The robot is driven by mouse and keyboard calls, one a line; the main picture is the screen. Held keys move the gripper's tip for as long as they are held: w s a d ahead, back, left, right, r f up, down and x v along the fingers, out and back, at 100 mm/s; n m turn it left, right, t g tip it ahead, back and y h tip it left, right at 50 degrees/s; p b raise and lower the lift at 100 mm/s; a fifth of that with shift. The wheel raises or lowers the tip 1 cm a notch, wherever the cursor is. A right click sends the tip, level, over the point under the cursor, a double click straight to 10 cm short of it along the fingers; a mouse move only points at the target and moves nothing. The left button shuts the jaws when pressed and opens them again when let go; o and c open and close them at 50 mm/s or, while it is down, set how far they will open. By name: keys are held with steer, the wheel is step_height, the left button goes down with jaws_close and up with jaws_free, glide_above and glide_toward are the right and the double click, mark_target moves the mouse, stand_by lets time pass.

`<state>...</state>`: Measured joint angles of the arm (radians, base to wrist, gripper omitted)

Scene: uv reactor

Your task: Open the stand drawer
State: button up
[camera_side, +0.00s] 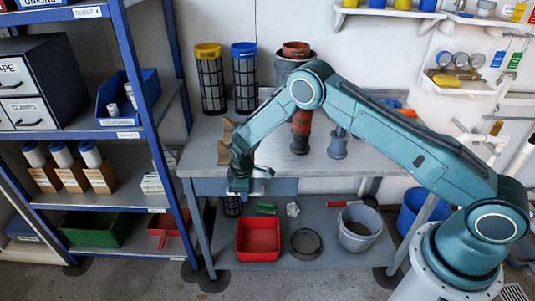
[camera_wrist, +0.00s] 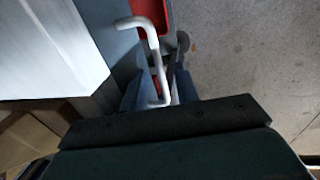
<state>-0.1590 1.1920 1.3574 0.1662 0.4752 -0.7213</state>
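The stand is a grey workbench (camera_side: 190,161), and its blue-grey drawer (camera_side: 284,187) sits under the top at the left, looking closed. My gripper (camera_side: 243,190) points down in front of the drawer front and hides part of it. In the wrist view, the drawer's white bar handle (camera_wrist: 154,48) runs down toward my gripper (camera_wrist: 159,95). Its lower end lies between the two blue fingers, which stand apart with a gap around the bar. Firm contact is not visible.
A red bin (camera_side: 258,239), a dark round dish (camera_side: 305,243) and a grey bucket (camera_side: 359,228) stand on the lower shelf. A blue-framed shelf unit (camera_side: 135,75) is close on the left. Floor in front of the bench is clear.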

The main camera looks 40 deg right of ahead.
jaws_close()
steer(key=s+a, duration=1.8)
steer(key=shift+s+a, duration=0.2)
steer(key=shift+s, duration=0.05)
jaws_free()
steer(key=shift+r, duration=0.1)
step_height(320, 180, up, 13)
steer(key=s+a, duration=0.1)
steer(key=shift+s+a+r, duration=0.2)
steer(key=shift+s+a, duration=0.2)
stand_by(0.4)
